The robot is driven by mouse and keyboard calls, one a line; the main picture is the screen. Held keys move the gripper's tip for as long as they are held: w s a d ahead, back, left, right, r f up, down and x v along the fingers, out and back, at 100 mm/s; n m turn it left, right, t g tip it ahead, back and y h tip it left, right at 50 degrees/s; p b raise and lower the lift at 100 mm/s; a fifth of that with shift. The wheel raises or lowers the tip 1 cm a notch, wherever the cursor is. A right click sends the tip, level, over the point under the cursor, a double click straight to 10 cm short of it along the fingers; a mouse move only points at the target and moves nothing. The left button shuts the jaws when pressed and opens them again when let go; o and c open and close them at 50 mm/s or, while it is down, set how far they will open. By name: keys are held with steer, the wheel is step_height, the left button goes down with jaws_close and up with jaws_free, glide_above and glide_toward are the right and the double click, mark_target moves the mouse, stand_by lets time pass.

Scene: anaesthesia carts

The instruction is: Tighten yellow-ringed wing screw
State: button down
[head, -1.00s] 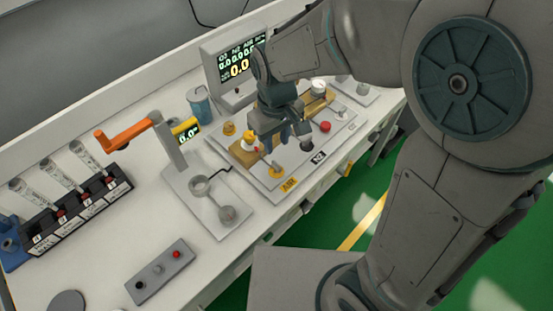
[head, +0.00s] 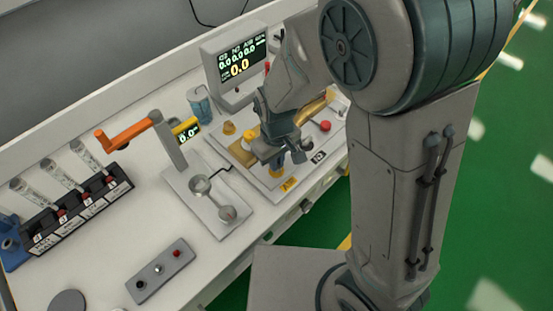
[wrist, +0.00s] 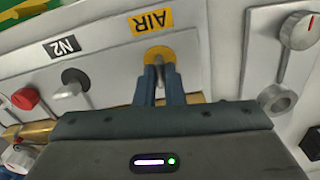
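The yellow-ringed wing screw (wrist: 157,56) sits on the panel beside the yellow AIR label (wrist: 152,21) in the wrist view. Its grey wing stands between the fingers of my gripper (wrist: 160,76), which are close together and appear shut on it. The fingers cover part of the yellow ring. In the head view my gripper (head: 280,152) is over the front of the panel, and the AIR label (head: 289,184) shows just below it. The screw is mostly hidden there.
The N2 wing screw (wrist: 74,82) with a dark ring and a red knob (wrist: 25,98) stand to the left in the wrist view. A dial (wrist: 299,31) is at the right. An orange crank (head: 128,137) stands left of the panel in the head view.

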stand_by(0.4)
steer(key=m, duration=0.3)
steer(key=shift+m, duration=0.3)
steer(key=m+p, duration=0.1)
steer(key=m, duration=0.3)
steer(key=shift+m, duration=0.3)
steer(key=m+p, duration=0.1)
steer(key=m, duration=0.3)
steer(key=shift+r, duration=0.1)
steer(key=shift+m+p, duration=0.5)
steer(key=shift+m, duration=1.2)
steer(key=c, duration=1.5)
jaws_free()
